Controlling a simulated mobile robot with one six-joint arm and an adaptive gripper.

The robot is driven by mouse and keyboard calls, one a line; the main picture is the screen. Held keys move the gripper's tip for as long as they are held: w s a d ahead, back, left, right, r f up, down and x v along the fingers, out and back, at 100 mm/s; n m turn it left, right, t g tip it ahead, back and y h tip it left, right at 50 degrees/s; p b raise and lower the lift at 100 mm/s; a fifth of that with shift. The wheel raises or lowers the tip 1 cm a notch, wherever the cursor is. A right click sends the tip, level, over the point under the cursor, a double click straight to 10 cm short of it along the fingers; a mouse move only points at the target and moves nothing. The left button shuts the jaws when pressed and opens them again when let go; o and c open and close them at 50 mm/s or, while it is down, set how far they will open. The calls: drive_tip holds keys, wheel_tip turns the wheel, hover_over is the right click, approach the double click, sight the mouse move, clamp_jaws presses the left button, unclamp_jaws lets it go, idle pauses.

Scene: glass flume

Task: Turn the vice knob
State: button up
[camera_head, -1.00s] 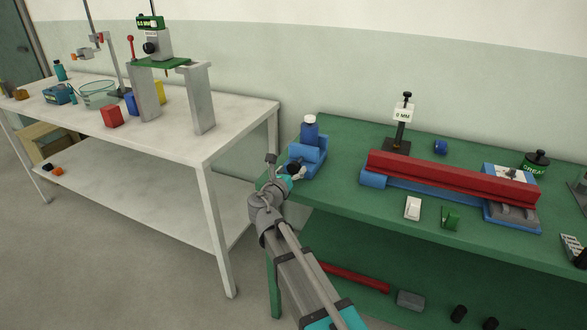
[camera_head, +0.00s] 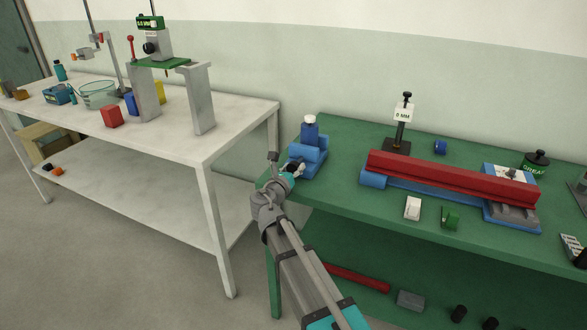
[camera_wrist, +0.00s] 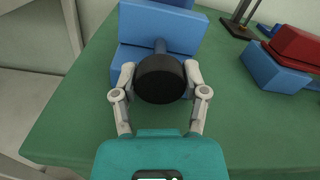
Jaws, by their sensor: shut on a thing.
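The blue vice (camera_head: 314,157) stands at the left back corner of the green table, and also fills the top of the wrist view (camera_wrist: 155,58). Its round black knob (camera_wrist: 160,79) sits on a short shaft facing my gripper. My gripper (camera_wrist: 160,76) is shut on the knob, with one pale finger on each side of its rim. In the head view my gripper (camera_head: 298,169) is at the front of the vice and largely covers the knob. A bottle-like blue part with a white top (camera_head: 310,129) stands at the vice.
A long red bar (camera_head: 450,180) lies on a blue base to the right. A dark stand with a "0 MM" card (camera_head: 403,115) is behind it. A white table (camera_head: 235,118) stands to the left. Bare green tabletop (camera_wrist: 70,112) lies beside the vice.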

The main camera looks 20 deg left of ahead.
drive_tip(key=shift+m, duration=0.4)
drive_tip(key=m, duration=0.2)
drive_tip(key=shift+m, duration=2.3)
drive_tip(key=o, duration=1.1)
drive_tip(key=shift+o, duration=0.2)
drive_tip(key=s, duration=1.2)
drive_tip(key=shift+a, duration=0.45)
